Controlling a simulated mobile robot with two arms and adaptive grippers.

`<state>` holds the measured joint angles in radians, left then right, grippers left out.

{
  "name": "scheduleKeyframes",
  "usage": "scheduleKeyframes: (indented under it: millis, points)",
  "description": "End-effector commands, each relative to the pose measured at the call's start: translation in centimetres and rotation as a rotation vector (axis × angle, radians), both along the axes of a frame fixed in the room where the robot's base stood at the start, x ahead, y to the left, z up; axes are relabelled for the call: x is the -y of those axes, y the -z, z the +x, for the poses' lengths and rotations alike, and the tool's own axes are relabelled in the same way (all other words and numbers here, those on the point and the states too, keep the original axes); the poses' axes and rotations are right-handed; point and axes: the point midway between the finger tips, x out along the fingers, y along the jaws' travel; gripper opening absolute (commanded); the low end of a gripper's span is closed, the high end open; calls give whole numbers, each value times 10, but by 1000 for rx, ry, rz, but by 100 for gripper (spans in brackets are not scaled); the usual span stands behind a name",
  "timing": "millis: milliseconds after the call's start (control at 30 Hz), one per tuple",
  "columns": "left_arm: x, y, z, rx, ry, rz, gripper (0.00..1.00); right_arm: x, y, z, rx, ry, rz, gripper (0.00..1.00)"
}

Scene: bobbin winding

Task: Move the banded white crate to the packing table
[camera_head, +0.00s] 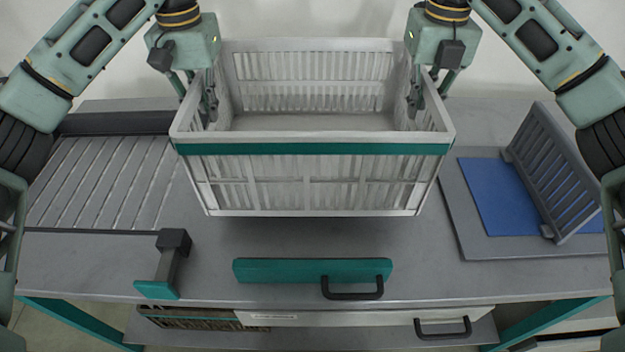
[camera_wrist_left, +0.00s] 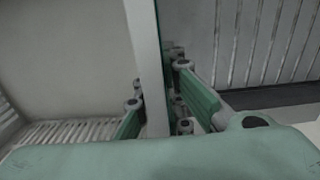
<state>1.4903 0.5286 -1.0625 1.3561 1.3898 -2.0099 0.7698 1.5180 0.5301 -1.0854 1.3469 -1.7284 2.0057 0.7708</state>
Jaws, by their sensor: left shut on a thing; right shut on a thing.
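The white slatted crate (camera_head: 312,180) with a green band (camera_head: 312,149) along its front rim is in the middle of the head view. It looks upright and empty inside. My left gripper (camera_head: 207,98) is shut on its left wall, and my right gripper (camera_head: 417,98) is shut on its right wall. In the left wrist view the crate's wall (camera_wrist_left: 147,60) runs between the fingers of my left gripper (camera_wrist_left: 160,110). The crate's underside is hidden, so I cannot tell surely whether it touches the grey table (camera_head: 215,262).
A ribbed grey rack (camera_head: 100,185) lies at the left, with a green-footed dark lever (camera_head: 168,265) in front. At the right a grey slatted panel (camera_head: 555,170) leans over a blue mat (camera_head: 500,195). A green drawer front (camera_head: 290,270) with a black handle is at the table's front.

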Motion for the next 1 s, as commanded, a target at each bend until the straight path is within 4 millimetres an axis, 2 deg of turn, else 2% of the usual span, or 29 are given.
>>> scheduleKeyframes:
  millis: [467,1000]
  points:
    - [-2,2,0,1,-4,2,0,2,2,0,1,4,-2,0]
    - [-2,27,0,1,-4,3,0,2,27,0,1,4,-2,0]
